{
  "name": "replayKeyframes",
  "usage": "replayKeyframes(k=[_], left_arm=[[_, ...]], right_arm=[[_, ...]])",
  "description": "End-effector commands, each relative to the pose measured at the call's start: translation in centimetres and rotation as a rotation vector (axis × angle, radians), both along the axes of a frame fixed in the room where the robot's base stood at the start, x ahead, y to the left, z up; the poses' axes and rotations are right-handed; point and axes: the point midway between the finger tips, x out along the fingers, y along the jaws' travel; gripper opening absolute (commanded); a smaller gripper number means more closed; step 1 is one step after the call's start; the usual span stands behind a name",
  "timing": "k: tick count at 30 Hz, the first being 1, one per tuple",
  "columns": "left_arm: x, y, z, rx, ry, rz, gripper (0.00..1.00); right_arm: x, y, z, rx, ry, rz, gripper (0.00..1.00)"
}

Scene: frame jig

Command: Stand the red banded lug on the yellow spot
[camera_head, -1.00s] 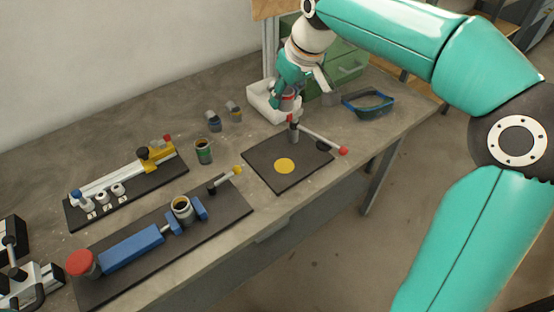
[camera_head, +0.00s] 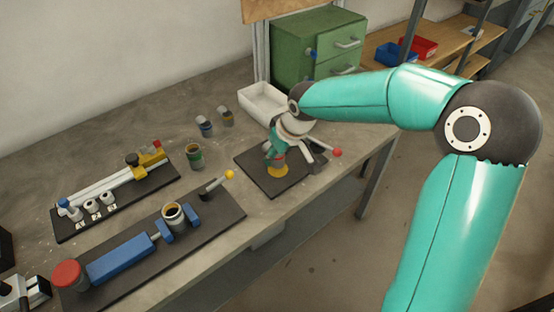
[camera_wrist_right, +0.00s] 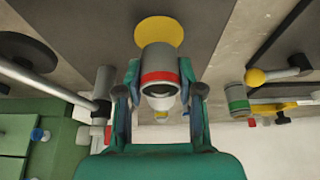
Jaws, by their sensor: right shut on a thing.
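The red banded lug (camera_wrist_right: 158,57), a grey cylinder with a red band, is between the fingers of my right gripper (camera_wrist_right: 159,72) in the right wrist view. The gripper is shut on it. In the head view the lug (camera_head: 279,161) shows partly below the right gripper (camera_head: 275,156), over the dark plate (camera_head: 252,159). The yellow spot (camera_head: 278,172) is directly under the lug and partly hidden by it; it also shows behind the lug's far end in the wrist view (camera_wrist_right: 158,31). I cannot tell whether the lug touches the spot. My left gripper is not in view.
A lever with a red ball (camera_head: 337,152) stands at the plate's right. A white bin (camera_head: 250,101) is behind. Green (camera_head: 194,156), blue (camera_head: 204,127) and yellow banded lugs (camera_head: 227,117) stand left. A blue clamp fixture (camera_head: 120,256) fills the front left.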

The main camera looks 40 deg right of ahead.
Motion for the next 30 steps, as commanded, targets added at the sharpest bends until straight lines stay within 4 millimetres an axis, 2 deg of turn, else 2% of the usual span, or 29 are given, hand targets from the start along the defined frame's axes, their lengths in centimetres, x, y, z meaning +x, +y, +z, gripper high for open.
replayKeyframes(k=[1, 4, 15, 16, 20, 30], left_arm=[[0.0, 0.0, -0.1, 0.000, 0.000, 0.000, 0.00], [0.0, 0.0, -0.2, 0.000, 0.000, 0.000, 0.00], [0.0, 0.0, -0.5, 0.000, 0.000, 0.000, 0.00], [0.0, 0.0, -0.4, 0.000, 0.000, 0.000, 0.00], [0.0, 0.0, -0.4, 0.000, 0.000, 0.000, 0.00], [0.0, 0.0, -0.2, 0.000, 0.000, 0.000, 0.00]], right_arm=[[-0.1, 0.0, -1.0, 0.001, 0.004, -0.001, 0.01], [0.0, 0.0, -1.9, -0.001, 0.002, 0.001, 0.01], [0.0, 0.0, -2.4, 0.000, -0.001, 0.001, 0.01], [0.0, 0.0, -2.3, -0.001, 0.000, 0.002, 0.40], [0.0, 0.0, -2.2, -0.001, 0.000, 0.002, 0.62], [0.0, 0.1, -2.0, 0.000, 0.000, 0.002, 0.62]])
